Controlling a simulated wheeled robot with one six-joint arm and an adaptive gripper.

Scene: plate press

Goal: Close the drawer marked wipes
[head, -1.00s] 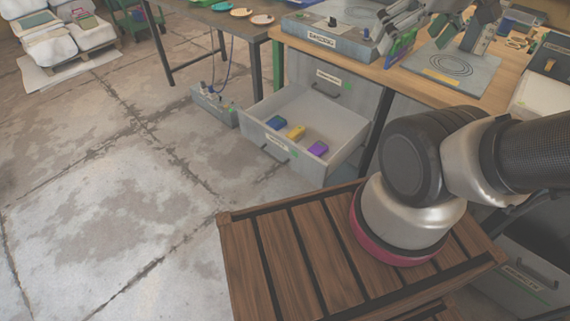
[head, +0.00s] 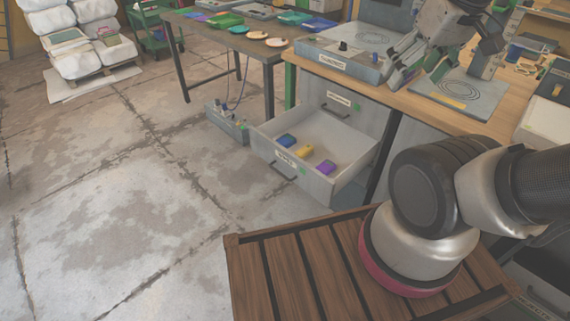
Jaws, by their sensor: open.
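A grey drawer (head: 345,139) stands pulled out under the wooden workbench (head: 440,112). Its front (head: 302,178) has a dark handle and a small white label, too small to read surely. Blue (head: 286,141), yellow (head: 303,151) and purple (head: 326,167) packs lie inside. My gripper (head: 412,72) is open above the bench top, up and to the right of the drawer, not touching it. Its far parts are partly hidden or cut off by the top edge.
A labelled closed front (head: 339,101) with a handle is behind the open drawer. A grey box (head: 228,124) with cables stands on the floor beside it. My arm and a slatted wooden top (head: 290,265) fill the near right.

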